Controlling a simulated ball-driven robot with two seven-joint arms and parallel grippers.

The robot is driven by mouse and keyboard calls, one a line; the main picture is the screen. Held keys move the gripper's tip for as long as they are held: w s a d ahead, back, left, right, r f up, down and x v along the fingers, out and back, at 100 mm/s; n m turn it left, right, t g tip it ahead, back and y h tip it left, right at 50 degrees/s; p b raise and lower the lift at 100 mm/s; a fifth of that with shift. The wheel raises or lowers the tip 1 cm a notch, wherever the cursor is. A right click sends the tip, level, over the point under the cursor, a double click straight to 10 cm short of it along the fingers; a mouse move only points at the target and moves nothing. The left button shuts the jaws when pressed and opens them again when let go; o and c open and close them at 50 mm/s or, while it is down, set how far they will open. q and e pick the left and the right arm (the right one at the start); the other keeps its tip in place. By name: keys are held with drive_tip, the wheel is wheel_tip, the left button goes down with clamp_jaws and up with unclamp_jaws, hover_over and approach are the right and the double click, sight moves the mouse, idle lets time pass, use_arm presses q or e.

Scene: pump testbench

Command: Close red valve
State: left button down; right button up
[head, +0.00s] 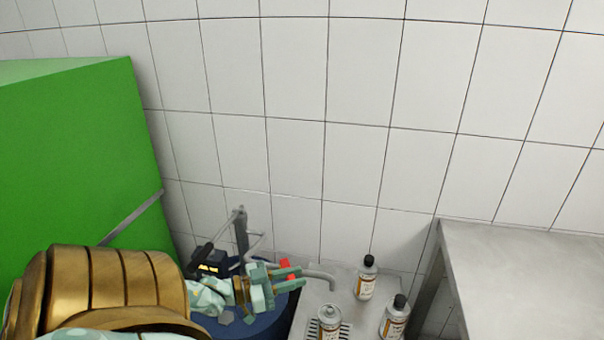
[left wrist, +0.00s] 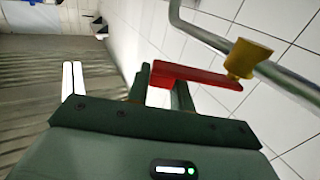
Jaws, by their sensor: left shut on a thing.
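The red valve handle (left wrist: 200,76) is a flat bar in the left wrist view, fixed to a yellow valve body (left wrist: 250,56) on a grey pipe (left wrist: 290,78). My left gripper (left wrist: 162,82) is shut on the free end of the handle, with its fingers on either side of it. In the head view, my left gripper (head: 290,277) reaches in at the lower centre, and bits of the red handle show around its fingers. The fingers partly hide the handle there. The handle's exact angle to the pipe is hard to judge. My right gripper is not in view.
A blue tank (head: 285,315) stands below my gripper. A bent spout (head: 320,275) leads over a steel drain surface (head: 345,292) with several bottles, one of them here (head: 367,280). A steel table (head: 530,270) stands right, a large green box (head: 75,150) left. The tiled wall is behind.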

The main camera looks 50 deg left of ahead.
use_arm(q)
drive_tip(key=shift+s+a+f+m+g+h+b, duration=0.1)
drive_tip(key=shift+s+m+g+h+b, duration=0.2)
drive_tip(key=shift+m+h, duration=0.25)
drive_tip(key=shift+s+a+m+g+h+b, duration=0.1)
drive_tip(key=shift+s+m+g+h+b, duration=0.2)
drive_tip(key=shift+h, duration=0.45)
drive_tip(key=c, duration=1.2)
unclamp_jaws()
drive_tip(key=p+v, duration=0.1)
drive_tip(key=v, duration=1.1)
